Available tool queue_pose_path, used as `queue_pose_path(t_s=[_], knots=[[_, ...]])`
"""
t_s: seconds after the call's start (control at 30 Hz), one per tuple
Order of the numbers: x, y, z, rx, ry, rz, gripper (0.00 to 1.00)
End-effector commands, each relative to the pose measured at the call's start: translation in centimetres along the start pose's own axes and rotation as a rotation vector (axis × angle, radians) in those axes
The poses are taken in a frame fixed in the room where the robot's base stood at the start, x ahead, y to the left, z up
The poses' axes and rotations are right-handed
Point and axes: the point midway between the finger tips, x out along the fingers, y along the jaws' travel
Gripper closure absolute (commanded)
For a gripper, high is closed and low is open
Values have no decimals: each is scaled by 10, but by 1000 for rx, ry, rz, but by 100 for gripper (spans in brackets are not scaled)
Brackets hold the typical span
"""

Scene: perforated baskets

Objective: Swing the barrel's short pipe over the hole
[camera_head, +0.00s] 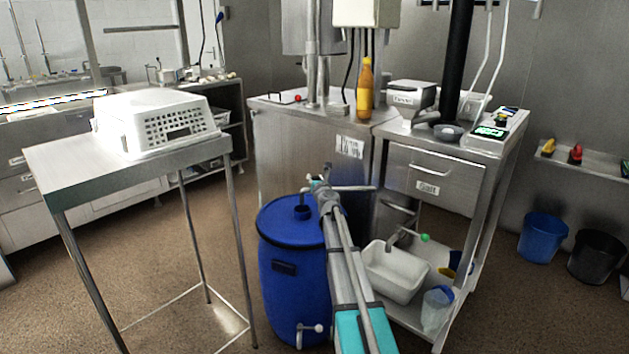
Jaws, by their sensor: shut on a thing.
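The blue barrel (290,270) stands on the floor in the middle, with a dark upright fitting (303,211) on its lid. A short grey pipe (355,188) lies level above the right side of the lid, pointing right towards the steel cabinet. My gripper (322,184) is at the pipe's left part, shut on it. My arm hides the right side of the barrel and part of the lid. I cannot make out the hole or where the pipe joins the barrel. A pale tap (311,330) sits low on the barrel's front.
A steel table (60,160) with an upturned white perforated basket (150,128) stands left. A steel cabinet (290,150) is behind the barrel. On the right, a cart (450,152) holds a white tub (396,275) low down. Open floor lies between table and barrel.

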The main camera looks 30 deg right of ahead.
Motion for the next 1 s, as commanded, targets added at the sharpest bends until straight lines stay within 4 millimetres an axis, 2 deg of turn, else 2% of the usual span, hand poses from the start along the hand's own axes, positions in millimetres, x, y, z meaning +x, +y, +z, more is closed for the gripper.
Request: queue_pose_path(t_s=[0.37,0.4,0.53,0.57,1.0], knots=[[4,-3,1,1,0,2,100],[4,-4,1,1,0,2,49],[3,-6,1,1,0,-1,25],[3,-6,1,1,0,-1,22],[-1,-9,2,0,-1,-7,22]])
